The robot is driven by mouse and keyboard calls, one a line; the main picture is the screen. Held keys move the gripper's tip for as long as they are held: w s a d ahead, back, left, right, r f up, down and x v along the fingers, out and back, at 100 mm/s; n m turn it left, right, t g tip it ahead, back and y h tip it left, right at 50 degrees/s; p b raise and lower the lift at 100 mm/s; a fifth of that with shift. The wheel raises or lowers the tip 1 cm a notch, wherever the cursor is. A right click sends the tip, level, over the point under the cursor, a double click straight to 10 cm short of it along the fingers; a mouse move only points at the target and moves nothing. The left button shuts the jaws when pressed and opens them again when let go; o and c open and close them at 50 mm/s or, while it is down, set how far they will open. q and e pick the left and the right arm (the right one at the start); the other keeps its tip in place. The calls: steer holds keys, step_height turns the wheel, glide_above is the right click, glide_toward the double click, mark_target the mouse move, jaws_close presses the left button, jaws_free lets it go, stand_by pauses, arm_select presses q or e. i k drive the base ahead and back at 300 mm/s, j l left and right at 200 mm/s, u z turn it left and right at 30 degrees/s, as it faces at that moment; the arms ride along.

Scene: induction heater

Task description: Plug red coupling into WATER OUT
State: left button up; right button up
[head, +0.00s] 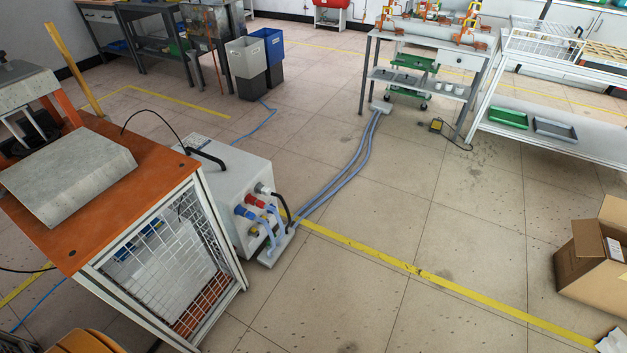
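A white box-shaped unit (222,178) with a black handle on top stands on the floor beside the orange-topped table. A red coupling (250,200) and a blue coupling (239,211) show on its right-hand face, with pale blue hoses near them. A whitish fitting (263,188) and a black cable sit above and to the right of them. The WATER OUT label cannot be read at this size, and I cannot tell whether the red coupling is seated in a port. Neither of my grippers can be made out.
The orange-topped table (95,170) with a mesh side stands close at left. Blue hoses (345,175) run across the floor from a low pale block (277,246) by the unit. A cardboard box (592,262) stands at right. Floor in front is mostly clear.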

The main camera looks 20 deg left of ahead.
mark_target(259, 202)
steer(key=i+u, duration=0.15)
steer(key=i, duration=0.3)
steer(key=i+l+u, duration=0.15)
steer(key=i, duration=0.35)
steer(key=i+l+u, duration=0.15)
steer(key=i, duration=0.3)
steer(key=i+l+u, duration=0.15)
steer(key=u, duration=0.35)
steer(key=i+l+u, duration=0.55)
steer(key=u, duration=0.4)
steer(key=i+l+u, duration=0.1)
steer(key=l+u, duration=0.85)
